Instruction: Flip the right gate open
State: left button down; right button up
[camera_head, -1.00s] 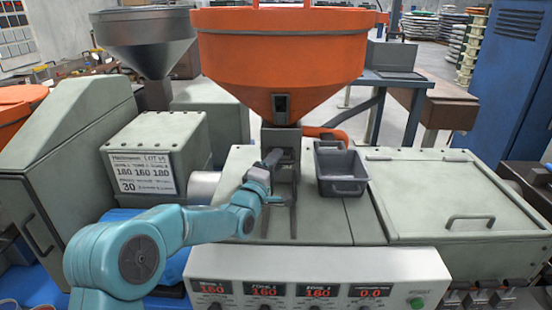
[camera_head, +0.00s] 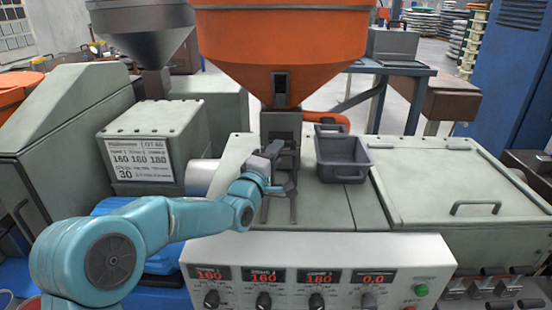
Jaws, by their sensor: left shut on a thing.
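A dark metal throat (camera_head: 281,126) joins the orange hopper (camera_head: 281,42) to the grey machine top. A dark grey piece (camera_head: 271,148) sticks out at the front left of the throat, and it may be part of a gate. My left gripper (camera_head: 262,164) is shut on this piece, just in front of the throat. Its fingers and the throat's lower part hide each other partly, so the gate's exact position cannot be told. A dark two-pronged bracket (camera_head: 292,208) lies below the throat, beside the gripper. My right gripper is not in view.
A dark open bin (camera_head: 343,157) stands right of the throat. A broad grey lid with a handle (camera_head: 475,208) lies further right. The control panel (camera_head: 318,252) with red displays and knobs is in front. A steel hopper (camera_head: 143,32) stands at the back left.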

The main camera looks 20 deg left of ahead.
pick_arm(q)
jog(key=shift+s+d+f+b, duration=0.1)
jog(key=shift+s+d+b, duration=0.05)
jog(key=shift+s+b, duration=0.3)
jog(key=shift+s+d+f+b, duration=0.1)
jog(key=shift+s+d+b, duration=0.1)
jog(key=shift+s, duration=0.35)
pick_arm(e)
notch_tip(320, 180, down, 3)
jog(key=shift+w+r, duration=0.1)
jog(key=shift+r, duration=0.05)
pick_arm(q)
jog(key=c, duration=1.2)
grip_release()
jog(key=shift+o, duration=0.5)
jog(key=shift+s+r, duration=0.25)
jog(key=shift+s, duration=0.1)
jog(key=s+a+f+b, duration=0.2)
jog(key=s+b, duration=0.1)
jog(key=s, duration=1.2)
jog(key=shift+s+f, duration=0.35)
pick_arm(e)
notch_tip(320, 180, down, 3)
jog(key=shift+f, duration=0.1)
